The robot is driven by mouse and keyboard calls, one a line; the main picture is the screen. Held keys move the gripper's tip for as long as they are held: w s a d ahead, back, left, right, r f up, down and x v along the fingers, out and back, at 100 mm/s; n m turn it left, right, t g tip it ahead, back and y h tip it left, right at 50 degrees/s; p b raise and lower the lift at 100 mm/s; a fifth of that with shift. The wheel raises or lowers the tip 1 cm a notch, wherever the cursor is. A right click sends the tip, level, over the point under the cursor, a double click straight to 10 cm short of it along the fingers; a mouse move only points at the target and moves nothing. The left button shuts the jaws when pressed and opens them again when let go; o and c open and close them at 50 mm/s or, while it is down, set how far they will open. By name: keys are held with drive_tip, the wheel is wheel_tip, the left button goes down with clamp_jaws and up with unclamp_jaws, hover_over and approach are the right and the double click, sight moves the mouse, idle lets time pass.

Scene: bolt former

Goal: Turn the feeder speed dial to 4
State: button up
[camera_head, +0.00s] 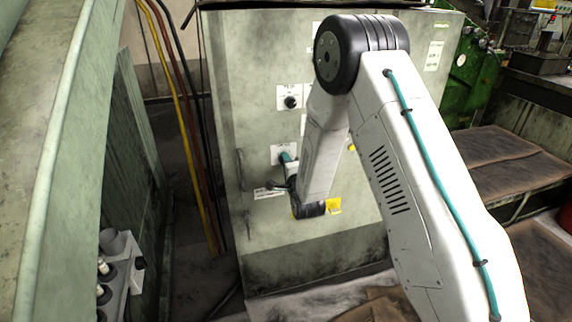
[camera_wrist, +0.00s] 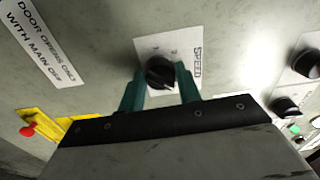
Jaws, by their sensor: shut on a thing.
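The feeder speed dial (camera_wrist: 160,73) is a black knob on a white plate (camera_wrist: 187,48) marked "SPEED" in the wrist view. My gripper (camera_wrist: 160,84) has its two teal fingers on either side of the knob, shut on it. The scale numbers on the plate are too small to read, and the knob's setting cannot be told. In the head view my gripper (camera_head: 287,159) is at the lower-left plate (camera_head: 277,150) of the cabinet front, and the dial is hidden behind it.
The grey cabinet (camera_head: 236,100) carries another black knob (camera_head: 291,102) above. The wrist view shows a yellow plate with a red button (camera_wrist: 28,130), more black knobs (camera_wrist: 286,107) at right, and a "DOOR OPENS ONLY WITH MAIN OFF" label (camera_wrist: 45,40). Hoses (camera_head: 187,130) hang left of the cabinet.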

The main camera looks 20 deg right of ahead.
drive_tip(key=shift+m, duration=0.3)
drive_tip(key=o, duration=1)
drive_tip(key=shift+c, duration=0.2)
drive_tip(key=s, duration=0.7)
drive_tip(key=shift+s, duration=0.4)
